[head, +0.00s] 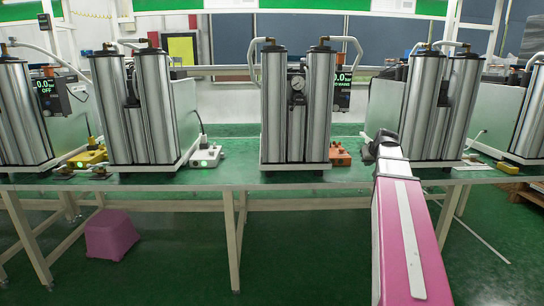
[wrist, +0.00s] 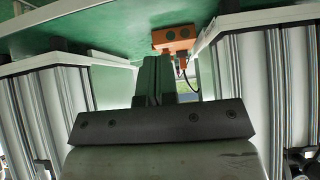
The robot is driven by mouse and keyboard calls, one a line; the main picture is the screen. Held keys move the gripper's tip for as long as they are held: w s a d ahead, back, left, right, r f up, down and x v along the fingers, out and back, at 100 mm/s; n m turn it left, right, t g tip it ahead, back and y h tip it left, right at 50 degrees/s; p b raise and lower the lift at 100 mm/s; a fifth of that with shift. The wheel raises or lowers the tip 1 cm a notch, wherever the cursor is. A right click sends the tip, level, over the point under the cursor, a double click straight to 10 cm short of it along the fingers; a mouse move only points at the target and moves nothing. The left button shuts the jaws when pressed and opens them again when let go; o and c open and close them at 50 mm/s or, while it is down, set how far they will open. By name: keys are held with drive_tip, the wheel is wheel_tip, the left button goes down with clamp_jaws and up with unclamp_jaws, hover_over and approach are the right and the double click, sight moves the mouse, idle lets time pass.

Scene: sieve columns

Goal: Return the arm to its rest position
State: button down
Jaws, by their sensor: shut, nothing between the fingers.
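My pink and white arm reaches up from the lower right in the head view. My gripper (head: 382,142) is at its far end, over the table edge between the middle column unit and the one to its right. In the wrist view my gripper (wrist: 157,62) has its dark fingers together with nothing between them. Its tips point towards an orange box (wrist: 175,38), which lies beyond them. I cannot tell the exact gap.
The green table (head: 230,178) carries several silver sieve columns, including the middle pair (head: 294,110). The orange box (head: 340,155) sits right of that pair. A white box (head: 206,155) and a yellow box (head: 88,157) stand left. A pink bin (head: 111,235) is on the floor.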

drive_tip(key=s+a+f+g, duration=0.2)
drive_tip(key=s+a+f, duration=0.3)
drive_tip(key=f, duration=0.4)
drive_tip(key=s+a+f+g, duration=0.2)
drive_tip(key=s+a+f, duration=0.1)
drive_tip(key=a+f, duration=0.55)
drive_tip(key=s+a+f+g, duration=0.2)
drive_tip(key=s+a+f, duration=0.1)
drive_tip(key=s+f, duration=0.5)
drive_tip(key=s+a+f+g, duration=0.2)
drive_tip(key=s+a+f, duration=0.2)
drive_tip(key=s+f, duration=0.3)
drive_tip(key=shift+s+a+f, duration=0.3)
drive_tip(key=shift+s+f, duration=0.1)
drive_tip(key=shift+f, duration=0.25)
